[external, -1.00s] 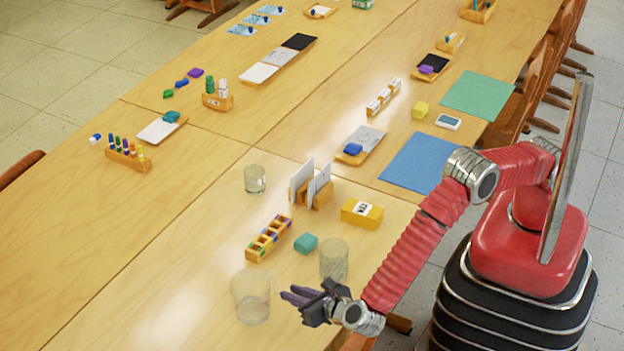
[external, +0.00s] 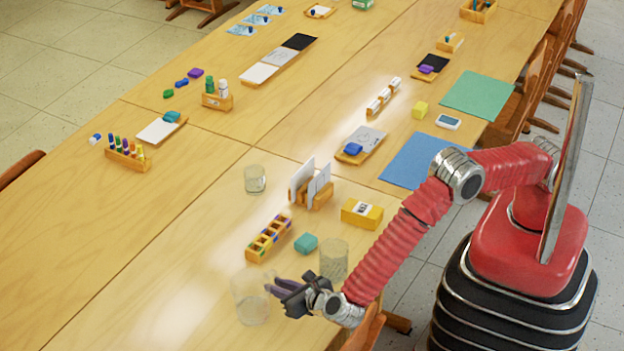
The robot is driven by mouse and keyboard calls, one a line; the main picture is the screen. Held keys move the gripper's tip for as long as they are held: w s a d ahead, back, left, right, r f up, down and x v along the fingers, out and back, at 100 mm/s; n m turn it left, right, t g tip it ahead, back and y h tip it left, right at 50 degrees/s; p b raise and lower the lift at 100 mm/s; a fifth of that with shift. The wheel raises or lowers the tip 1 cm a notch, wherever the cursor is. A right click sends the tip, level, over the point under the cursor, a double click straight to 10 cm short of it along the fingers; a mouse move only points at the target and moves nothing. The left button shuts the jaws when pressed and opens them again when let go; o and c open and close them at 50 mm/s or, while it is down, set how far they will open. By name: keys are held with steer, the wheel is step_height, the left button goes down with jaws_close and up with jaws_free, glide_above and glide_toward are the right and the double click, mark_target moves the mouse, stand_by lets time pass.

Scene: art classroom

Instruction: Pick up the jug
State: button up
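A clear, wide vessel, apparently the jug (external: 250,302), stands upright near the front of the closest table. No handle or spout can be made out on it. My gripper (external: 272,288) is low over the table on the jug's right side, pointing left at it. Its two dark fingers look parted, with nothing seen between them. The fingertips overlap the jug's right edge in the picture; I cannot tell whether they touch it.
A clear patterned glass (external: 334,258) stands close behind my gripper. A teal block (external: 306,244), a wooden tray of small pots (external: 268,238), a yellow box (external: 361,213), a card holder (external: 312,190) and a small glass (external: 255,180) are farther back. The table left of the jug is clear.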

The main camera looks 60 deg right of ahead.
steer(key=shift+w+d+f, duration=0.15)
steer(key=shift+w+f, duration=0.05)
steer(key=shift+w, duration=0.3)
jaws_close()
stand_by(0.5)
